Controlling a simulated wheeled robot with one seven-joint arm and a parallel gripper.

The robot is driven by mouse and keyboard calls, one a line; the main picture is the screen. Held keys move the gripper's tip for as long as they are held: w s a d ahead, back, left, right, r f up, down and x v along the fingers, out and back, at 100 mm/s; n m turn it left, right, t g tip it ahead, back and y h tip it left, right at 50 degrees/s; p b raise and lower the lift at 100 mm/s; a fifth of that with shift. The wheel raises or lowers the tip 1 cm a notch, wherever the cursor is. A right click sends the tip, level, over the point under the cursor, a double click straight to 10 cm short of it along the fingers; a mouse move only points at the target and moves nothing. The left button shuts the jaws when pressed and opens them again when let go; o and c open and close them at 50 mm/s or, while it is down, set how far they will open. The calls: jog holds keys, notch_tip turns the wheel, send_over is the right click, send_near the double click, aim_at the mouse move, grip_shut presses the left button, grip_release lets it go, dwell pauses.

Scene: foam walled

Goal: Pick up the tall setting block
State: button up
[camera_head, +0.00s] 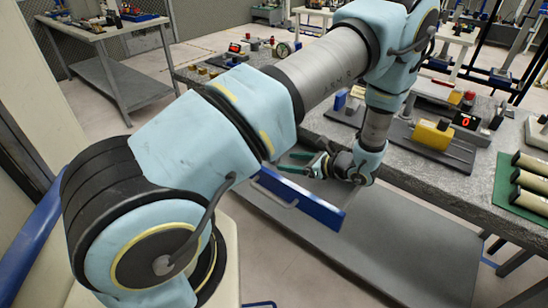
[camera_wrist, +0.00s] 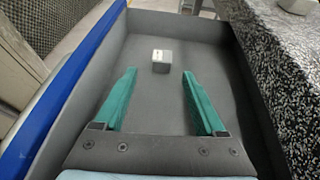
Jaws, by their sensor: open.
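A small grey block (camera_wrist: 162,62) with a pale, marked face stands on the grey floor of an open drawer (camera_wrist: 210,55) in the wrist view. It is the only block I see there, and its height is hard to judge from above. My gripper (camera_wrist: 159,73) has two green fingers spread wide and empty, pointing into the drawer. The block shows just beyond the fingertips, between their lines. In the head view my gripper (camera_head: 306,164) is at the drawer's blue front (camera_head: 300,198), and the block is hidden there.
The drawer's blue front edge (camera_wrist: 60,90) runs along the left in the wrist view, and the speckled bench top (camera_wrist: 282,55) rises at the right. In the head view the bench (camera_head: 425,168) carries a yellow device (camera_head: 432,135) and a red display (camera_head: 466,121).

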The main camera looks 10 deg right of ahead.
aim_at(278, 159)
jog(key=w+a+p, duration=0.2)
jog(key=w+a, duration=0.1)
jog(key=shift+f+p, duration=0.3)
jog(key=shift+p, duration=0.1)
jog(key=shift+w+a+f, duration=0.35)
jog(key=shift+w+f, duration=0.05)
jog(key=shift+c, duration=0.4)
grip_shut()
